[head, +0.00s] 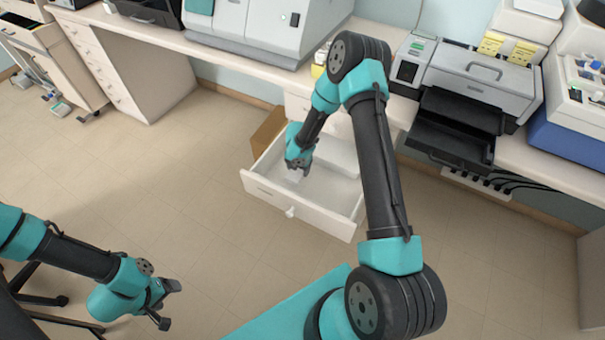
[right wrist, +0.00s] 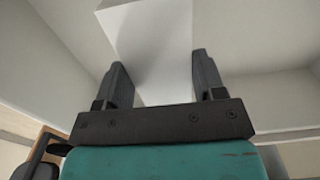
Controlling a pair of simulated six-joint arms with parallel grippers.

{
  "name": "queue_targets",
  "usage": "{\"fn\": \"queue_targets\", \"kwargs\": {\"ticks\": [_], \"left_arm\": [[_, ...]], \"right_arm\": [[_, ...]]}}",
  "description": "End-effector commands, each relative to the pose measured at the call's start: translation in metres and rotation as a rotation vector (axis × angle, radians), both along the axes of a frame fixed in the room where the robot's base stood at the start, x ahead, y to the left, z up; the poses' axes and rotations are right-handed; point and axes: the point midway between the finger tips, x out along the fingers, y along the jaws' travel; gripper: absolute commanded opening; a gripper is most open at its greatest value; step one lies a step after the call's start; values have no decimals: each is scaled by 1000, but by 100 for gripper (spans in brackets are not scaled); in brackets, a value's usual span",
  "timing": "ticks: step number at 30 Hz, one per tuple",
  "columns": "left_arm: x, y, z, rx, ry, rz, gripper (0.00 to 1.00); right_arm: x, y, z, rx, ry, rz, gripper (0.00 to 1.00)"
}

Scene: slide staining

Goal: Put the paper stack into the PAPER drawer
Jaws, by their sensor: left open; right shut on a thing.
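The PAPER drawer (head: 268,194) is pulled out below the counter in the head view; its label is too small to read. My right gripper (head: 297,166) is inside the drawer's outline, pointing down. In the right wrist view, my right gripper (right wrist: 160,80) is shut on a white block, the paper stack (right wrist: 155,45), with pale drawer walls around it. In the head view, only a small white part of the stack (head: 294,176) shows below the fingers. I cannot tell if it touches the drawer floor. My left gripper (head: 168,305) is open and empty, low at the left.
A pale flat-topped shape (head: 337,157) shows toward the back of the drawer; I cannot tell what it is. A brown box (head: 268,130) stands left of the drawer. A printer (head: 470,85) sits on the counter at the right. The floor in front of the drawer is clear.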

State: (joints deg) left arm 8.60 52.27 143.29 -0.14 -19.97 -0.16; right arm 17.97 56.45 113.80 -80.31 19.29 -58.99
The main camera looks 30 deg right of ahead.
Motion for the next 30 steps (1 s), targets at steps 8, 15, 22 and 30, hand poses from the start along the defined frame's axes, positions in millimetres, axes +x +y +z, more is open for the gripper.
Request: {"fn": "queue_targets", "kwargs": {"ticks": [8, 15, 22, 30], "left_arm": [[0, 0, 0, 0, 0, 0, 70], [0, 0, 0, 0, 0, 0, 70], [0, 0, 0, 0, 0, 0, 70], [0, 0, 0, 0, 0, 0, 70]], "right_arm": [[0, 0, -14, -1, 0, 0, 37], [0, 0, -19, 0, 1, -1, 37], [0, 0, -47, -1, 2, -1, 37], [0, 0, -51, 0, -1, 0, 37]]}}
